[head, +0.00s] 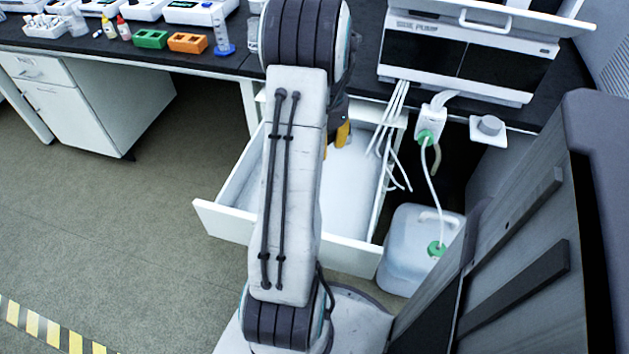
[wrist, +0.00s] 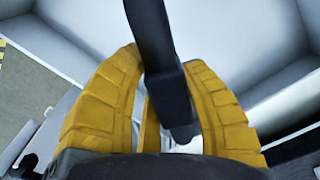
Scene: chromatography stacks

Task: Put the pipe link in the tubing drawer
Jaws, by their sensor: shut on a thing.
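The open drawer (head: 213,220), white inside and out, is pulled out below the bench. My gripper (head: 342,134) is partly hidden behind my arm in the head view; a yellow finger shows over the back part of the drawer. The pipe link cannot be made out in the head view.
White tubes (head: 392,130) hang over the drawer's right side from the instrument (head: 450,70) above. A clear jug (head: 410,255) with a green cap stands right of the drawer. Green and orange racks (head: 187,42) sit on the bench. The floor at left is clear.

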